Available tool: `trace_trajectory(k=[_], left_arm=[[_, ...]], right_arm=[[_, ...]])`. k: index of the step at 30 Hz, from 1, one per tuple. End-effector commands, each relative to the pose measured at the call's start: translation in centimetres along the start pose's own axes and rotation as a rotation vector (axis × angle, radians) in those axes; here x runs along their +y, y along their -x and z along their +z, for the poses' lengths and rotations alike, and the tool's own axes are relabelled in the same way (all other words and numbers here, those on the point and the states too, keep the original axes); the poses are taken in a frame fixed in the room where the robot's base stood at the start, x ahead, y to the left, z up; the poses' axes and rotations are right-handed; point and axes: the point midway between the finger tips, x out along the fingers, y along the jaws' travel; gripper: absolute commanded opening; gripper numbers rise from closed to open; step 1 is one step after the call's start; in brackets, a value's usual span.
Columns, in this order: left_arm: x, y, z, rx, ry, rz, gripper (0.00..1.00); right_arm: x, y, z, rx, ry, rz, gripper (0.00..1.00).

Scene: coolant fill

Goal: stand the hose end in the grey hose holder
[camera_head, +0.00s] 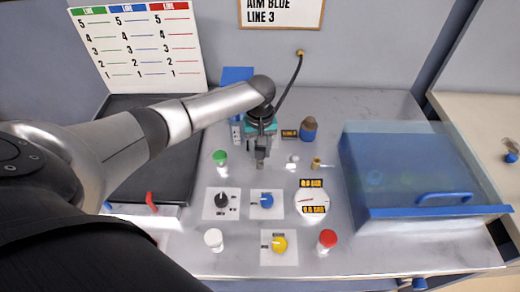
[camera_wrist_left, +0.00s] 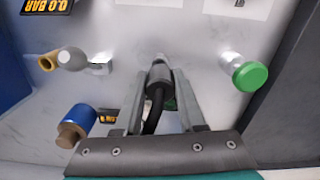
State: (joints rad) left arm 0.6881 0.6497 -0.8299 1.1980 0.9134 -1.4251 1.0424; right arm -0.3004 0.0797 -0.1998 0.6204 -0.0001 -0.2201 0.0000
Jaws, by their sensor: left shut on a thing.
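My left gripper (camera_head: 262,155) is shut on the black hose end (camera_wrist_left: 158,78), which points away from the wrist between the two fingers. In the head view the hose (camera_head: 290,78) runs from a brass fitting on the back wall down to the gripper. The grey tip shows just below the fingers, above the grey panel. A small pale grey piece (camera_head: 293,160) stands right of the gripper; it also shows in the left wrist view (camera_wrist_left: 72,60). I cannot tell whether it is the hose holder. My right gripper is not in view.
A brass stub (camera_head: 316,163) and a blue cylinder with a brown cap (camera_head: 309,130) stand to the right. A green-capped bottle (camera_head: 220,158) stands close left. Dials and knobs lie in front. A clear blue-edged cover (camera_head: 410,165) fills the right side.

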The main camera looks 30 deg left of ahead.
Motion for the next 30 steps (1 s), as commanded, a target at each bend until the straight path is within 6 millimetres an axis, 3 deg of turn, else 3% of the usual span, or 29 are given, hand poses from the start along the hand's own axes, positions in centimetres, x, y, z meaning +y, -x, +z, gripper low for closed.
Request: trace_trajectory(k=[7, 30], left_arm=[[0.0, 0.1, 0.0, -0.001, 0.000, 0.000, 0.03], [0.1, -0.9, 0.0, 0.000, 0.000, 0.001, 0.03]], right_arm=[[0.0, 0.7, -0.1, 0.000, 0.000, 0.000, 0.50], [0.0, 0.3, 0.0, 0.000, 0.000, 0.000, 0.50]])
